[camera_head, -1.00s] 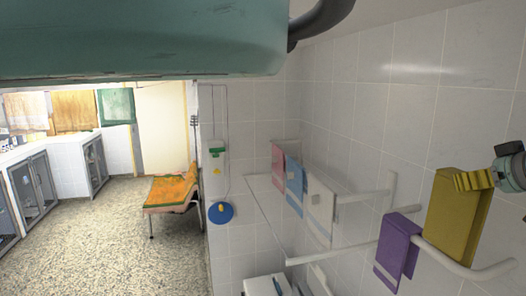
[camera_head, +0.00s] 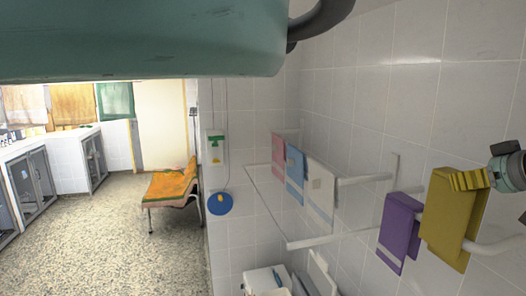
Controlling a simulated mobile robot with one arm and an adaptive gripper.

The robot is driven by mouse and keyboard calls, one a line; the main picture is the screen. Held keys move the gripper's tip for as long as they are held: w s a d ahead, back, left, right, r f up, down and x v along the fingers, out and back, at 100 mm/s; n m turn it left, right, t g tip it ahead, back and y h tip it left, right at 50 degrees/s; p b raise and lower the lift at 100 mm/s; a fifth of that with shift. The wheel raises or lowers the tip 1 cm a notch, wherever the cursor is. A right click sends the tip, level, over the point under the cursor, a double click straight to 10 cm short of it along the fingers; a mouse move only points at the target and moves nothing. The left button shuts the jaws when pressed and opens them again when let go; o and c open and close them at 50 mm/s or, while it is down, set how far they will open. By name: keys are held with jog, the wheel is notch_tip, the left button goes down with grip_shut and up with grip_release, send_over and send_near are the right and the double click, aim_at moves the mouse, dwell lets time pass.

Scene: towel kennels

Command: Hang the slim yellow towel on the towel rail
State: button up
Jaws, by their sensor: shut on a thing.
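The slim yellow towel (camera_head: 447,225) hangs upright at the right, beside the tiled wall. My gripper (camera_head: 488,179) is at its upper right, shut on its top part, where ridged yellow folds show; the fingertips are hard to make out. The towel covers part of the rail in this view. I cannot tell whether it is draped over the rail or only in front of it. A purple towel (camera_head: 397,236) hangs on the rail just left of the yellow one.
Pink (camera_head: 278,160), blue (camera_head: 295,175) and white (camera_head: 320,192) towels hang further back on the wall rack. A white bin (camera_head: 262,280) stands below. An orange-covered bench (camera_head: 170,187) and kennels (camera_head: 35,185) are at the left, with open floor between.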

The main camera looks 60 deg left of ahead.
aim_at(457, 228)
jog(key=shift+a+f+b, duration=0.1)
jog(key=shift+f+b, duration=5.45)
jog(key=shift+f, duration=0.25)
jog(key=o, duration=1.4)
jog(key=shift+o, duration=0.2)
